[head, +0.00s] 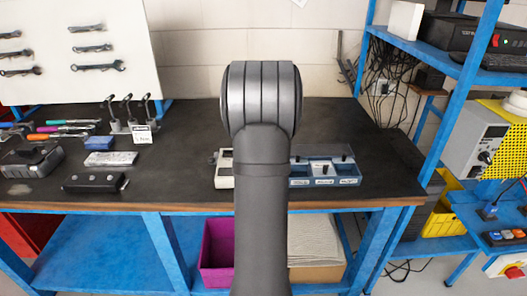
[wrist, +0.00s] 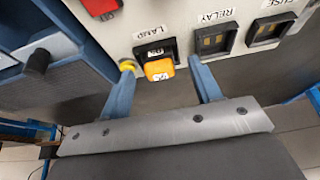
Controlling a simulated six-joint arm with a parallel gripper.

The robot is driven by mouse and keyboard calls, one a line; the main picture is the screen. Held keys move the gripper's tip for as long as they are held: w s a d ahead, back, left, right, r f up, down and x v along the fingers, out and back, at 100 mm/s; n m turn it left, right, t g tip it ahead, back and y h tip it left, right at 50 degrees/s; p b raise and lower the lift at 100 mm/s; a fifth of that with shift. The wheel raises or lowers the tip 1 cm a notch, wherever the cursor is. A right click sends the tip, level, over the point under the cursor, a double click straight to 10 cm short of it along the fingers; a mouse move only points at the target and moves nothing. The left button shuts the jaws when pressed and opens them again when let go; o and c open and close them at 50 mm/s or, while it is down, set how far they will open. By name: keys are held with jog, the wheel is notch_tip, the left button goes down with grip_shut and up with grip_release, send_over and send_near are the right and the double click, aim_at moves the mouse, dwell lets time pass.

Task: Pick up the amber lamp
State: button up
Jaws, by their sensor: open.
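The amber lamp (wrist: 159,69), a small orange block with dark markings, shows in the wrist view at the black socket labelled LAMP (wrist: 155,48) on a pale panel (wrist: 185,18). My gripper (wrist: 161,68) is open, with one blue finger to the left of the lamp and one to the right. Gaps show between the lamp and both fingers, and nothing is held. How deep the lamp sits in the socket I cannot tell. In the head view my arm hides the gripper, and I cannot make out the lamp there.
In the wrist view, a yellow round part (wrist: 127,65) is close to the left fingertip. The relay socket (wrist: 213,39) and fuse socket (wrist: 270,30) are to the right. A red part (wrist: 100,6) is above. In the head view, a blue compartment tray (head: 325,170) sits on the dark bench (head: 185,150).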

jog(key=c, duration=1)
jog(key=shift+c, duration=0.3)
jog(key=shift+r, duration=0.1)
